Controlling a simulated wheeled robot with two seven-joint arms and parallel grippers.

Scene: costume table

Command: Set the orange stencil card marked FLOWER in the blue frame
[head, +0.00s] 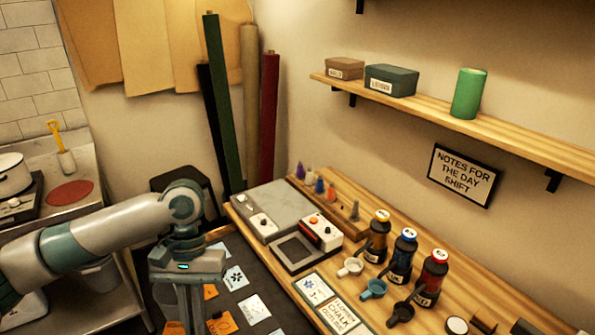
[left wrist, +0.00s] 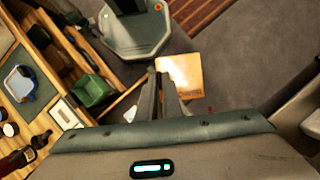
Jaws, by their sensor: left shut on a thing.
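My left gripper (head: 192,325) points down at the bottom of the head view, its fingertips cut off by the edge. In the left wrist view, the gripper (left wrist: 168,90) is shut on an orange card (left wrist: 182,75), which sticks out beyond the fingertips over the grey floor. Any marking on this card is too small to read. My right gripper is not in view.
Loose cards, including an orange one (head: 222,323) and a white one (head: 253,309), lie on a dark surface beside my gripper. Bottles (head: 401,258) and cups (head: 373,289) stand at the right. A green bin (left wrist: 92,90) lies between frame and card in the left wrist view.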

